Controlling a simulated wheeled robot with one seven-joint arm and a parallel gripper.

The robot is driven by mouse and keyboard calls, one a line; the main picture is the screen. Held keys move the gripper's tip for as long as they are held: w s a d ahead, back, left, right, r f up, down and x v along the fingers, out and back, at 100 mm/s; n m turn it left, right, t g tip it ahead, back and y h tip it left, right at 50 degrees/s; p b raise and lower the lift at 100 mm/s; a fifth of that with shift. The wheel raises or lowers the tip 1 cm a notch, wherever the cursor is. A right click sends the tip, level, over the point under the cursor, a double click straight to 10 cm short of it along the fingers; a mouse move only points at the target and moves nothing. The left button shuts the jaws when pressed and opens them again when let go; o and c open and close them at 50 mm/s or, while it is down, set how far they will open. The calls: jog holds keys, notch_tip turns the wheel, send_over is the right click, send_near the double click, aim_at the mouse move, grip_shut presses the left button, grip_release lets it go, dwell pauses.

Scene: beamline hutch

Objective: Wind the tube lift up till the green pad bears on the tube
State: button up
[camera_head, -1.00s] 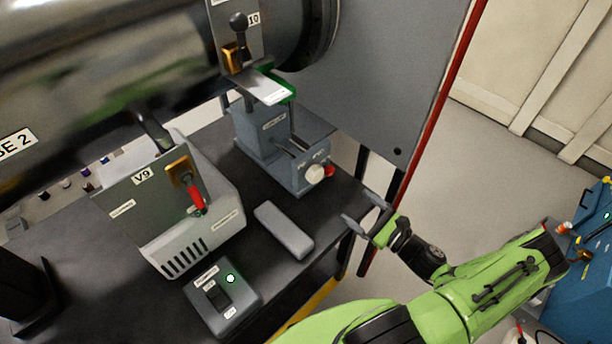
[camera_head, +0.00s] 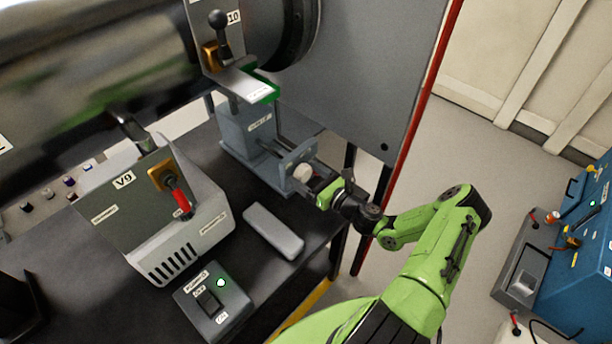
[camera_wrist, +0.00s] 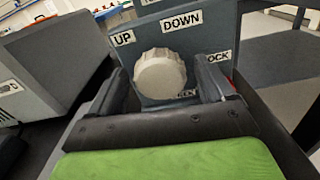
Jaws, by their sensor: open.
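The tube lift (camera_head: 250,138) is a blue-grey stand on the dark bench, with a green pad (camera_head: 266,92) on top, below the big metal tube (camera_head: 90,60). In the head view I cannot tell whether the pad touches the tube. Its white ribbed knob (camera_head: 303,173) is on the front face. In the wrist view the knob (camera_wrist: 160,73) sits between the two fingers of my gripper (camera_wrist: 165,90), under labels reading UP and DOWN. My gripper (camera_head: 316,186) is open around the knob; a gap shows beside it. A LOCK label is partly hidden by the right finger.
A grey V9 box (camera_head: 185,225) with a red-handled lever stands to the left. A grey block (camera_head: 272,231) and a switch box with a green light (camera_head: 213,301) lie in front. A red-edged panel (camera_head: 420,90) rises at the right.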

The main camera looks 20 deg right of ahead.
jog(key=shift+w+a, duration=0.1)
jog(key=shift+w, duration=0.2)
jog(key=shift+c, duration=0.5)
jog(key=c, duration=0.9)
jog(key=shift+n, duration=0.4)
